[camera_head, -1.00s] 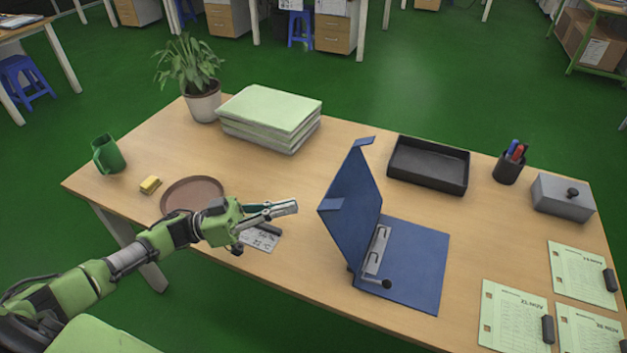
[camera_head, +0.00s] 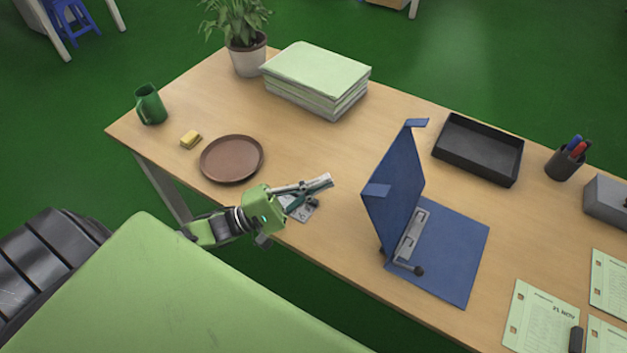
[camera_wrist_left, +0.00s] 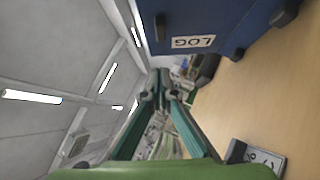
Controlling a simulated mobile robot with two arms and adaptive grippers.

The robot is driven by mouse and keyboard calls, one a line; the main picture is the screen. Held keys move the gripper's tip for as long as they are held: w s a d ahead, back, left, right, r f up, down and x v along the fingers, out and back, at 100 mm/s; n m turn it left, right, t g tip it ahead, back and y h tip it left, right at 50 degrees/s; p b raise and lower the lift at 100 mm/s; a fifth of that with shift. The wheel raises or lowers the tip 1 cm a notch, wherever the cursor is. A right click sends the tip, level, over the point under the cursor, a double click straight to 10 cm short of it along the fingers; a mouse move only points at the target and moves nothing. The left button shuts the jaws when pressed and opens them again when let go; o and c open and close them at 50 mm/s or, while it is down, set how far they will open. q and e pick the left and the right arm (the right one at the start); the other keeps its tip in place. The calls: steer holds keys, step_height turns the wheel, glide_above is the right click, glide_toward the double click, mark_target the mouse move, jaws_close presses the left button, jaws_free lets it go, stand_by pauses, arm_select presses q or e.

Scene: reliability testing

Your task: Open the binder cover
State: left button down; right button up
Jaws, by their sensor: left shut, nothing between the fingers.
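A blue binder (camera_head: 448,250) lies on the wooden table right of the middle. Its cover (camera_head: 393,190) stands raised, tilted a little to the left, with the metal ring mechanism (camera_head: 413,236) showing inside. My left gripper (camera_head: 328,182) is shut and empty, left of the cover and apart from it. In the left wrist view the shut fingers (camera_wrist_left: 160,88) point ahead, and the blue cover (camera_wrist_left: 225,25) with a LOG label fills the top right. My right gripper is not in view.
A brown round plate (camera_head: 232,158) and a small card (camera_head: 300,208) lie near my left gripper. A stack of paper (camera_head: 315,75), a black tray (camera_head: 478,150) and a pen cup (camera_head: 565,160) stand behind. Printed sheets (camera_head: 543,318) lie at the right front.

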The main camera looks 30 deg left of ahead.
arm_select(q)
steer(key=w+d+r+p, duration=0.3)
steer(key=d, duration=0.4)
steer(key=shift+w+r, duration=0.3)
steer(key=shift+w, duration=0.05)
steer(key=shift+r, duration=0.1)
